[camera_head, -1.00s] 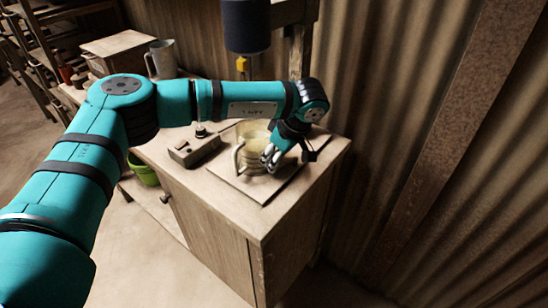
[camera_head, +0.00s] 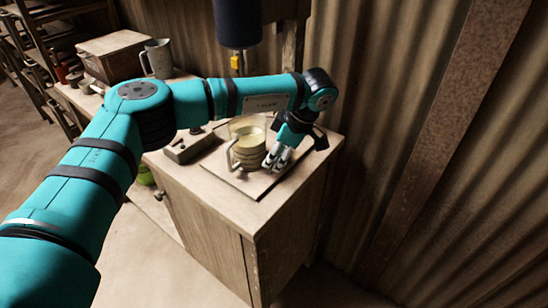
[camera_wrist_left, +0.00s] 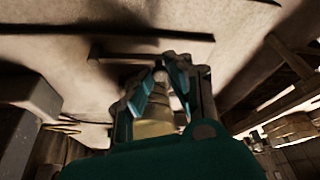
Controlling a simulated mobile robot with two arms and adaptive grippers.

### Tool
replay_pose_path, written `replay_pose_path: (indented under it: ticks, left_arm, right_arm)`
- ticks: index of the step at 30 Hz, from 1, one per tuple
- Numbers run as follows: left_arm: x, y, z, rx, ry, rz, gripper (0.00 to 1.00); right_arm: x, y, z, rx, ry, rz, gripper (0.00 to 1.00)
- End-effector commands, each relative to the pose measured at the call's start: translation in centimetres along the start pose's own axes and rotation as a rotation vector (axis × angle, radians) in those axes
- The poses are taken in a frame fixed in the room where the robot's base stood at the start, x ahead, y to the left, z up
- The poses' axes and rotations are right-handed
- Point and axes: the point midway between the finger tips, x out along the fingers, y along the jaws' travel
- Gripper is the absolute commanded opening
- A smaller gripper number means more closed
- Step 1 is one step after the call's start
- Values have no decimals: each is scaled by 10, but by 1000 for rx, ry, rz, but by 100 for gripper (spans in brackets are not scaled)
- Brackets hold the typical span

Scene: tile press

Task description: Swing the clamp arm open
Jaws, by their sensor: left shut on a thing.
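A round, ringed, pale press (camera_head: 250,152) with a cream top and a curved metal handle at its left stands on a flat plate (camera_head: 222,168) on the wooden cabinet. My left gripper (camera_head: 271,164) is low at the right side of the press, its fingers pointing down and left. In the left wrist view its fingers (camera_wrist_left: 159,78) close together on a small pale part, seemingly the end of the clamp arm (camera_wrist_left: 160,74). The fingers hide most of this part, so its shape and angle cannot be told. My right gripper is not in view.
A grey block with a knob (camera_head: 190,148) lies left of the plate on the cabinet (camera_head: 212,212). A dark cylinder with a yellow tip (camera_head: 237,24) hangs above. A metal jug (camera_head: 158,58) and a box (camera_head: 113,55) stand behind. A corrugated wall (camera_head: 370,120) rises at the right.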

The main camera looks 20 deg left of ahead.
Motion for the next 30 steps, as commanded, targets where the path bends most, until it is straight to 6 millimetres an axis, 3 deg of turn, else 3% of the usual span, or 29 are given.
replay_pose_path:
  ticks: [1,2,7,19,30]
  left_arm:
    - [2,-1,0,2,0,-5,0]
    - [2,-1,0,2,0,-6,18]
    - [2,-1,0,2,0,-5,40]
    - [-8,0,0,2,-1,-1,41]
    - [-82,0,0,1,-1,-1,41]
  right_arm:
    - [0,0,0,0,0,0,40]
    - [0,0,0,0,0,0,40]
    - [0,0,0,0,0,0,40]
    - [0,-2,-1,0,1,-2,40]
    - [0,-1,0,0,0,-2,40]
